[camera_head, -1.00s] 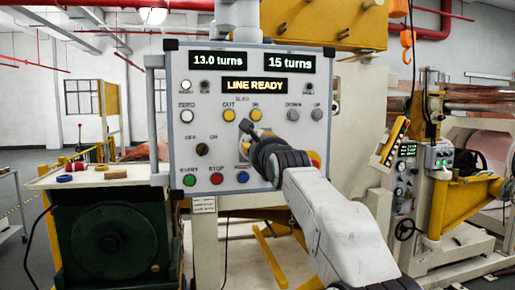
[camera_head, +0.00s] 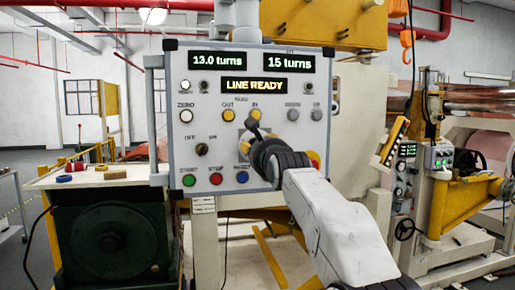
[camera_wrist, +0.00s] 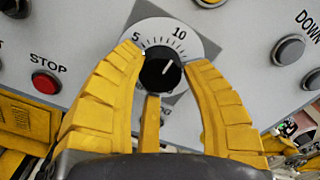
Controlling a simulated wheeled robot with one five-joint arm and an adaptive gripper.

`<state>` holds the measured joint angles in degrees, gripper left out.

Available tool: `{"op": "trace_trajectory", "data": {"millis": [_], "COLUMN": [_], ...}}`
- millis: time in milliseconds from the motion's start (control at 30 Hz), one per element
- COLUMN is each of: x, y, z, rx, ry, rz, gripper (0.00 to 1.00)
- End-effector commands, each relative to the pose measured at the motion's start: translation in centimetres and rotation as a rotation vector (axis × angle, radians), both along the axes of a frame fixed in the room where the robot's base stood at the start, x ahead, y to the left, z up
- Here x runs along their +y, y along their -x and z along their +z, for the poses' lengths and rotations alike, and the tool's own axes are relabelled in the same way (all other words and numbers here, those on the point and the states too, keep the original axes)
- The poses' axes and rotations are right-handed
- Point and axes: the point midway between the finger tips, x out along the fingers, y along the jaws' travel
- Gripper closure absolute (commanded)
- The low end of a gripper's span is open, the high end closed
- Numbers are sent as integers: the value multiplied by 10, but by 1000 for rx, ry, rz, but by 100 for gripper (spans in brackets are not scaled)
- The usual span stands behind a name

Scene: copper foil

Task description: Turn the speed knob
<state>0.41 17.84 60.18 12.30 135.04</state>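The speed knob (camera_wrist: 160,72) is black with a white pointer line, on a white dial marked 5 and 10. The pointer aims up and right, towards the 10 side. My gripper (camera_wrist: 166,60) has its yellow fingers on either side of the knob. The left fingertip is close against the knob's edge, and a narrow gap seems to show at the right finger; contact is unclear. In the head view my gripper (camera_head: 252,124) is in front of the control panel (camera_head: 215,130) and hides the knob there.
The panel carries a STOP button (camera_wrist: 46,82), which is red, and a DOWN button (camera_wrist: 288,50), which is grey. Displays read 13.0 turns, 15 turns and LINE READY (camera_head: 254,86). A bench (camera_head: 90,178) stands left, and yellow machinery (camera_head: 470,195) stands right.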

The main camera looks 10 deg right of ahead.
Motion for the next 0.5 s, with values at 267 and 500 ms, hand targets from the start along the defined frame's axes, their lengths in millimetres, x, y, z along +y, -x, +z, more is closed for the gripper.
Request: {"op": "trace_trajectory", "data": {"millis": [267, 500], "x": [1, 1], "y": [0, 1], "z": [1, 2], "rx": [-4, -5], "ry": [1, 1], "rz": [1, 2], "gripper": [36, 36]}}
